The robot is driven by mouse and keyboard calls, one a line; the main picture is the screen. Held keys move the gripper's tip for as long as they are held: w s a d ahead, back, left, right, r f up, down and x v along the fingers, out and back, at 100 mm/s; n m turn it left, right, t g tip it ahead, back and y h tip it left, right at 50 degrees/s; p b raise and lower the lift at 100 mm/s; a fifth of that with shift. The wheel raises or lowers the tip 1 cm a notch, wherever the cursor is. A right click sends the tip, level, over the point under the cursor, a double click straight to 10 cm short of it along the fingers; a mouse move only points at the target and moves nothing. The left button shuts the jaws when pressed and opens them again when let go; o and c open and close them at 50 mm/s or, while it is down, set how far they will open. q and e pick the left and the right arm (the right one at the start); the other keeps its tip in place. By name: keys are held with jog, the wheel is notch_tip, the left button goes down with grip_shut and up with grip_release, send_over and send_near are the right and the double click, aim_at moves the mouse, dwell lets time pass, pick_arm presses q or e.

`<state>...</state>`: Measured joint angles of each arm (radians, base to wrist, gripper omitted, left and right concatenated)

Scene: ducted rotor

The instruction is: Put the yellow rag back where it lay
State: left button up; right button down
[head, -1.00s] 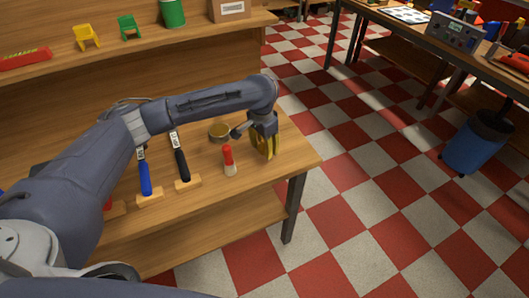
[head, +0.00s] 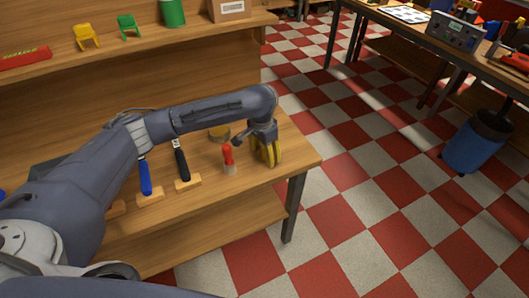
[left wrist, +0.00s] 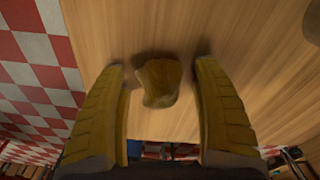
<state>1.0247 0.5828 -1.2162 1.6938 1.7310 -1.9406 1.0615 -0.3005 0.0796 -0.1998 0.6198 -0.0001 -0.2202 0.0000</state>
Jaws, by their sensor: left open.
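The yellow rag (left wrist: 160,85) is a small crumpled lump on the bare wood of the workbench (left wrist: 165,30) in the left wrist view. My left gripper (left wrist: 162,72) is open, with one yellow-padded finger on each side of the rag and a narrow gap to each. In the head view my left gripper (head: 269,154) is low over the right end of the bench. I cannot tell the rag apart from the yellow fingers there. My right gripper is not in view.
Left of the gripper stand a red-handled tool (head: 228,157), a round tin (head: 219,132) partly behind my arm, and a black-handled tool (head: 181,163) and blue-handled tool (head: 145,178) on wooden blocks. The bench's right edge is close. A blue bin (head: 474,147) stands on the checkered floor.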

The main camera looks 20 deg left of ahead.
aim_at(263, 148)
pick_arm(q)
jog(key=shift+r, duration=0.1)
jog(key=r, duration=1.2)
jog(key=shift+s+a, duration=0.25)
jog(key=shift+s, duration=0.1)
jog(key=shift+d, duration=0.1)
